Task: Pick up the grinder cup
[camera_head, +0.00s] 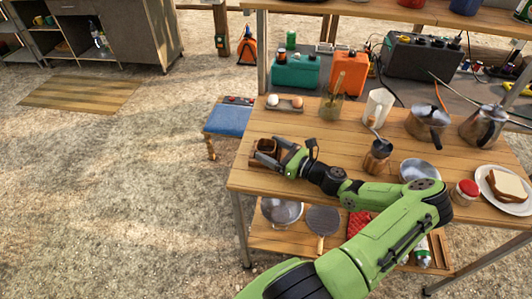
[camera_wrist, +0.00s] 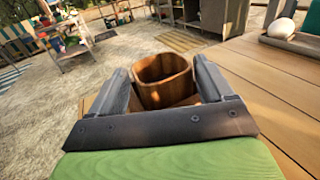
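A brown, squarish wooden cup, which looks like the grinder cup, stands at the left edge of the wooden table in the head view (camera_head: 267,146). In the wrist view the cup (camera_wrist: 165,78) is upright and empty-looking, between my two fingers. My gripper (camera_head: 272,152) is open, with one finger on each side of the cup. A narrow gap shows at the left finger; contact at the right finger is unclear. The gripper's palm hides the cup's lower part in the wrist view (camera_wrist: 165,95).
A brown grinder-like jar (camera_head: 377,158) with a dark top stands right of my gripper, near a metal bowl (camera_head: 419,171). A small tray (camera_head: 284,106) with eggs lies behind the cup. A glass jar (camera_head: 331,108) and kettle (camera_head: 484,126) stand farther back. Open ground lies left.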

